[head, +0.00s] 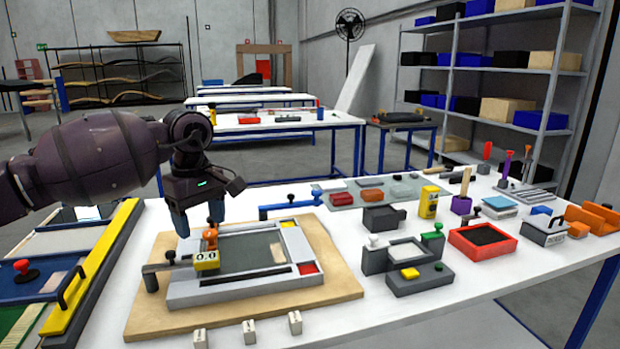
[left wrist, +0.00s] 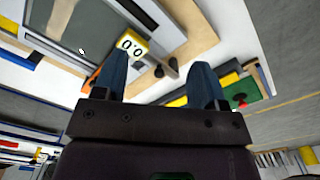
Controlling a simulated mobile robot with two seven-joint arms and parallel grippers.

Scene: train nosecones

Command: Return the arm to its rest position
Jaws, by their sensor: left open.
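My left arm (head: 95,155) comes in from the left and reaches over the bench. Its gripper (head: 199,222) is open, fingers pointing down, near the rear left corner of a grey frame fixture (head: 230,292) on a wooden board (head: 335,268). A yellow gauge (head: 207,260) reading 0.0 with an orange part sits at the fixture's left side. In the left wrist view the blue fingers (left wrist: 160,80) are spread, with nothing gripped between them; the gauge (left wrist: 132,45) is just beyond. My right gripper is not in view.
A red tray (head: 483,242), grey blocks (head: 420,278) and a yellow bottle (head: 428,202) stand to the right. Small white blocks (head: 249,332) lie at the front. A side bench with a red-knobbed stamp (head: 22,268) is at left. Space above the bench is mostly free.

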